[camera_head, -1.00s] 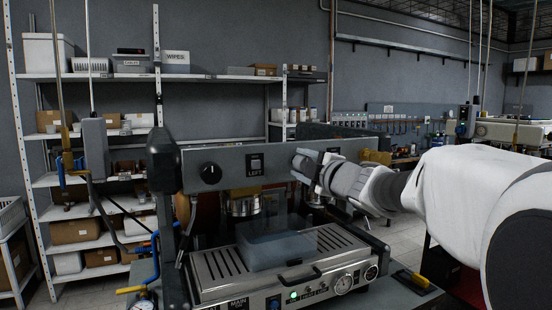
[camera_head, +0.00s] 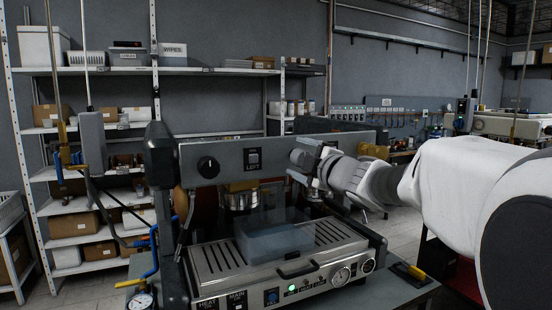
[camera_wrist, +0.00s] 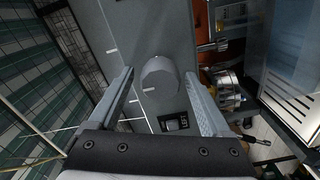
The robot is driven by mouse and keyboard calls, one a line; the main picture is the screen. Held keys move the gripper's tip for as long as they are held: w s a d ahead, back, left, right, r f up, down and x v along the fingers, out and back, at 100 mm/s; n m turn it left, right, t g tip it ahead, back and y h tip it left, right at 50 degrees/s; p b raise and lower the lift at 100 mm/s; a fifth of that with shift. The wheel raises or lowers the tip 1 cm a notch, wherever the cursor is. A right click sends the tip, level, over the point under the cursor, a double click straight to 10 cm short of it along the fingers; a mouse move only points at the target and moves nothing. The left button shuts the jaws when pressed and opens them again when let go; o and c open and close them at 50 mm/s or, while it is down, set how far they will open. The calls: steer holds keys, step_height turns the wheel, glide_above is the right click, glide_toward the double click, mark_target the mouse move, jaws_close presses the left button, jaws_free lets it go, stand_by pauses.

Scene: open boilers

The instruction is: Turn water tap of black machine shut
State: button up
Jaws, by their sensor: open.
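The machine has a grey front panel (camera_head: 222,172) in a black frame. A black knob (camera_head: 208,167) sits on the panel's left, beside a switch marked LEFT (camera_head: 254,160). My gripper (camera_head: 302,165) is at the panel, right of that switch. In the wrist view, my open gripper (camera_wrist: 160,80) has a finger on either side of a round grey knob (camera_wrist: 160,77) with a white mark. I cannot tell whether the fingers touch it. A similar switch (camera_wrist: 173,123) sits beside this knob. No readable label shows which control is the water tap.
A translucent blue box (camera_head: 272,241) stands on the slatted drip tray (camera_head: 220,258). A chrome group head (camera_head: 240,199) hangs above it. A blue pipe (camera_head: 155,250) and a yellow valve handle (camera_head: 128,283) are at the left. Shelves (camera_head: 215,72) stand behind.

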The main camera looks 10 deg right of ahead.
steer(key=shift+s, duration=0.1)
steer(key=v, duration=1.7)
steer(key=shift+d, duration=0.1)
